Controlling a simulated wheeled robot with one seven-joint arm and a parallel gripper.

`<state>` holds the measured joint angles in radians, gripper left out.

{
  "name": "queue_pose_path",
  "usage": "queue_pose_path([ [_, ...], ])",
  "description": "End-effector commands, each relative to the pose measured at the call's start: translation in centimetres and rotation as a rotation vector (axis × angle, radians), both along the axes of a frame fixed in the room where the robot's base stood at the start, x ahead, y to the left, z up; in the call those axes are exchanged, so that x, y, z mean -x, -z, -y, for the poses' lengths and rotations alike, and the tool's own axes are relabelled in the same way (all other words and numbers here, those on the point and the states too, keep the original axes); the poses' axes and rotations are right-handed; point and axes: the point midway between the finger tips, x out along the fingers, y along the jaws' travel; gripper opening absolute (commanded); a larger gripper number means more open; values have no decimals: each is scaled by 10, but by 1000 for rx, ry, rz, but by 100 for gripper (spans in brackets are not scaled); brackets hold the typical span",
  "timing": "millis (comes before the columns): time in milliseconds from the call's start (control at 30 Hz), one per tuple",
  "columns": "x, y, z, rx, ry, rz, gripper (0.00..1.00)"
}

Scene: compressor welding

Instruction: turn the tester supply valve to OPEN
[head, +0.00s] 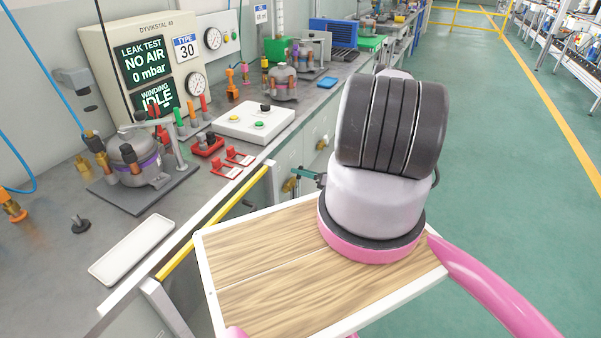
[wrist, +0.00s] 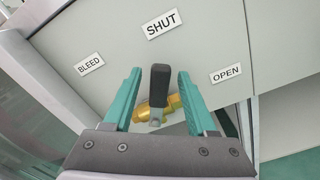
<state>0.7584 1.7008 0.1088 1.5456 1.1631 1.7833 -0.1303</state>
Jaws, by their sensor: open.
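The tester supply valve has a black lever handle (wrist: 159,84) and a brass body (wrist: 173,104) on a grey panel. In the wrist view the lever points up toward the SHUT label (wrist: 162,25). The OPEN label (wrist: 226,73) is to the right and the BLEED label (wrist: 89,64) to the left. My gripper (wrist: 160,73) has its teal fingers apart, one on each side of the lever, with visible gaps. In the head view my gripper (head: 305,174) shows partly beside the brass valve (head: 289,185) below the bench; my arm hides part of it.
The leak tester (head: 145,62) reads NO AIR, 0 mbar, and winding IDLE. A compressor (head: 133,158), a white button box (head: 253,122) and a white tray (head: 131,249) are on the bench. A yellow rail (head: 212,222) runs along its front. Green floor at right is open.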

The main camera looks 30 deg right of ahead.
Motion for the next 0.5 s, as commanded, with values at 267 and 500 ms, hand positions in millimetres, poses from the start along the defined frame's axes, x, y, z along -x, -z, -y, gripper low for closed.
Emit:
queue_pose_path([
  [267, -2, 0, -1, 0, 0, 0, 57],
  [500, -2, 0, -1, 0, 0, 0, 0],
])
